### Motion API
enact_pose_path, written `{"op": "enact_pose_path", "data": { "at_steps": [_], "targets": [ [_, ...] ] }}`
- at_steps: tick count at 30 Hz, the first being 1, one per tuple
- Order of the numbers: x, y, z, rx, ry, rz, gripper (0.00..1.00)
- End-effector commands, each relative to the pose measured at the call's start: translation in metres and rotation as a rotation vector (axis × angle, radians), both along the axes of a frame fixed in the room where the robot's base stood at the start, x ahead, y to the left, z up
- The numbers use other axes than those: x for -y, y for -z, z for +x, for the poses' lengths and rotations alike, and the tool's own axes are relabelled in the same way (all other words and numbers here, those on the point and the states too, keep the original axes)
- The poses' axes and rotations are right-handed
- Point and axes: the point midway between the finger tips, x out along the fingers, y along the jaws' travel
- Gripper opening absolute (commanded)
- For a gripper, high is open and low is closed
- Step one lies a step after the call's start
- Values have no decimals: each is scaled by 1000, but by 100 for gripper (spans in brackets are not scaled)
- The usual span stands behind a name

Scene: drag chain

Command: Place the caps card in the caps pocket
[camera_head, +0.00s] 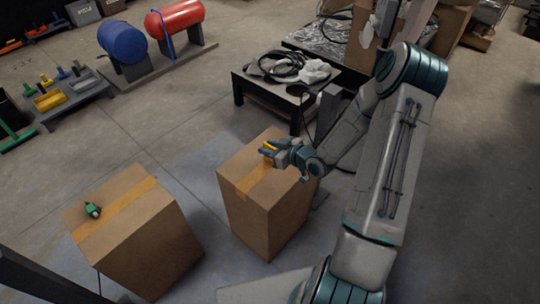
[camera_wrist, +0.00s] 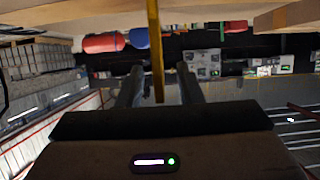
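A thin yellow piece (camera_head: 268,147), perhaps the caps card, shows at my gripper (camera_head: 272,150) over the far edge of the right cardboard box. In the wrist view it is a narrow upright yellow strip (camera_wrist: 157,50) between the two fingers of my gripper (camera_wrist: 160,72). Dark gaps show on both sides of the strip, so the fingers look open around it and apart from it. No writing on the piece can be read. I cannot make out a caps pocket in either view.
The right cardboard box (camera_head: 268,207) stands under my gripper. A low black table (camera_head: 262,92) with cables stands behind. Bare floor (camera_head: 185,130) lies between.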

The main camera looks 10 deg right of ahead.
Motion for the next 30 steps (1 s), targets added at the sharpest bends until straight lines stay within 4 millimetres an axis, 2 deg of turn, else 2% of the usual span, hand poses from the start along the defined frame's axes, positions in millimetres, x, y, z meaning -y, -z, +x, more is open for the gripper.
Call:
{"op": "enact_pose_path", "data": {
  "at_steps": [5, 9, 22, 26, 30],
  "targets": [
    [0, 0, 0, 0, 0, 0, 33],
    [0, 0, 0, 0, 0, 0, 0],
    [0, -5, 0, 1, 1, -1, 0],
    [1, -16, 0, 2, 0, -3, 0],
    [1, -40, 0, 3, 0, -3, 0]
  ]
}}
